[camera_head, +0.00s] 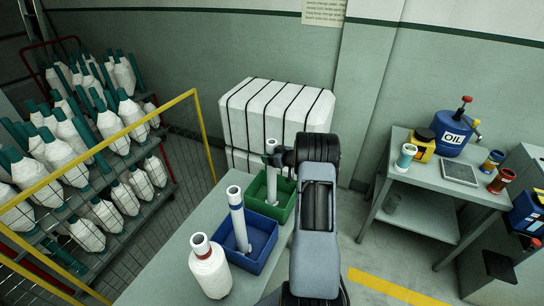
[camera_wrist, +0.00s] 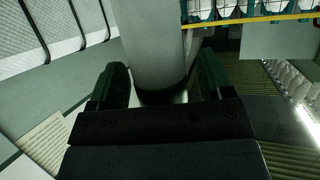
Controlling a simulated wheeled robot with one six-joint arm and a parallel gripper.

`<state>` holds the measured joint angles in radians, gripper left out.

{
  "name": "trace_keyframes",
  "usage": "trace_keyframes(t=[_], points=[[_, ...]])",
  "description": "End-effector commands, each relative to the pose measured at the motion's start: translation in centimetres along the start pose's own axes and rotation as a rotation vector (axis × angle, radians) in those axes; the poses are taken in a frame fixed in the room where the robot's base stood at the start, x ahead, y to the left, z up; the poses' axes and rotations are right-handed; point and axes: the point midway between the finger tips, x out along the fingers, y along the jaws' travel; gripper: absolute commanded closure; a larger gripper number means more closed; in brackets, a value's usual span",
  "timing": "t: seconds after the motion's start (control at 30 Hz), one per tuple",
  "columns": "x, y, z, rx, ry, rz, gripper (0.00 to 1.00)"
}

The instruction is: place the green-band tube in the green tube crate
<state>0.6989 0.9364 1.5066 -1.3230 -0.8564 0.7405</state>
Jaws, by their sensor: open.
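A pale tube (camera_head: 271,182) stands upright with its lower end inside the green tube crate (camera_head: 289,205). I cannot tell whether it rests on the crate floor. My gripper (camera_head: 274,158) is at its upper part, with the fingers on either side of it. The tube's band is not clear in the head view. In the wrist view the tube (camera_wrist: 154,45) rises between my two dark fingers, my gripper (camera_wrist: 158,92), with a dark ring low on it. The jaws are open, with small gaps at the sides of the tube.
A blue crate (camera_head: 262,256) with a blue-banded tube (camera_head: 238,222) adjoins the green crate. A red-banded tube in a white yarn bobbin (camera_head: 209,272) stands on the bench (camera_head: 170,273). A strapped white bale (camera_head: 276,112) is behind. A side table (camera_head: 425,218) stands right.

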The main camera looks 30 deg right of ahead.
Motion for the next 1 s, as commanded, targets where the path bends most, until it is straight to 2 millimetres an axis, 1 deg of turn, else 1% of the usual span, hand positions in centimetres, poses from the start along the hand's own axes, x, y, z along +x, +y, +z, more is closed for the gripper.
trace_keyframes(t=[0.13,0.23,0.6,0.73,0.87,0.93,0.97,1.0], points=[[-0.2,0.0,-0.5,-0.001,0.001,0.000,0.26],[-1.2,0.1,-0.2,0.001,0.000,0.002,0.26],[-8.2,0.1,-0.2,0.001,0.000,0.004,0.26],[-10.1,0.1,-0.2,0.000,0.001,0.003,0.26],[-11.3,0.1,-0.3,-0.001,0.001,0.002,0.26],[-11.6,-0.1,-0.8,-0.008,-0.001,0.014,0.26],[-11.7,-0.2,-1.2,-0.016,-0.003,0.025,0.26],[-11.6,-0.3,-2.2,-0.030,-0.007,0.051,0.26]])
